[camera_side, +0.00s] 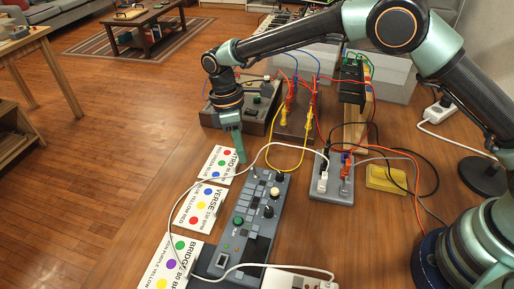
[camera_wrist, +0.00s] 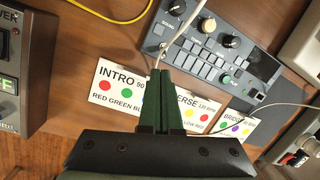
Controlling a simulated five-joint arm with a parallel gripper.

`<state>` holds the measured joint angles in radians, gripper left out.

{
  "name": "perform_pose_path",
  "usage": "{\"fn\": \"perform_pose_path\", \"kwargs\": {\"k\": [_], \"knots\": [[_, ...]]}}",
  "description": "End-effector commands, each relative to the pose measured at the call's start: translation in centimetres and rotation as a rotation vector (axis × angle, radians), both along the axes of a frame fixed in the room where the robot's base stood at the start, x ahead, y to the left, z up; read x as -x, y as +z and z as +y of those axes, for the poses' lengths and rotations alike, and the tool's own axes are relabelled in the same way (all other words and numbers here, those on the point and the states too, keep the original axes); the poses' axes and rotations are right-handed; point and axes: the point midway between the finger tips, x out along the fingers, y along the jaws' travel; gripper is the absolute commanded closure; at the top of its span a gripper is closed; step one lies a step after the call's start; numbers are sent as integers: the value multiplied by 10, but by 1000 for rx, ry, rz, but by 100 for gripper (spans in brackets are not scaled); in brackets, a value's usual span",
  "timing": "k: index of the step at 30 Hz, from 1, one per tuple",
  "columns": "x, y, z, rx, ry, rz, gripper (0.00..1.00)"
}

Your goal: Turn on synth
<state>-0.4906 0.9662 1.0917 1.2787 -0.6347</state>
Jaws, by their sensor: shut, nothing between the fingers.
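A long grey synth (camera_side: 257,208) with knobs, rows of buttons and a green button lies on the table in the side view. It also shows at the upper right of the wrist view (camera_wrist: 215,62). A wood-cased device (camera_side: 262,119) stands behind it. Its corner fills the left edge of the wrist view (camera_wrist: 22,70), with partly cut-off lettering ending in "ER" and a lit green part marked "F". I cannot tell which device the task means. My gripper (camera_side: 238,158) is shut and empty, pointing down over the INTRO card, between the two devices. It also shows in the wrist view (camera_wrist: 160,74).
INTRO (camera_side: 220,165), VERSE (camera_side: 200,207) and BRIDGE (camera_side: 172,262) cards lie left of the synth. A white cable loops across the synth near my fingers. Patch cables hang around a yellow-plugged stand (camera_side: 297,115).

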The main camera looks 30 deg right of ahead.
Motion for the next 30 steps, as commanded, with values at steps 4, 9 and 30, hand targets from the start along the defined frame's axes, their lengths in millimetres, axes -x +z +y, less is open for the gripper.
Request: {"fn": "perform_pose_path", "kwargs": {"k": [4, 9, 30], "knots": [[6, -22, -1, 2, 0, 2, 100], [8, -36, -1, 1, 0, 0, 100], [10, -37, -2, 1, 0, 0, 100]]}}
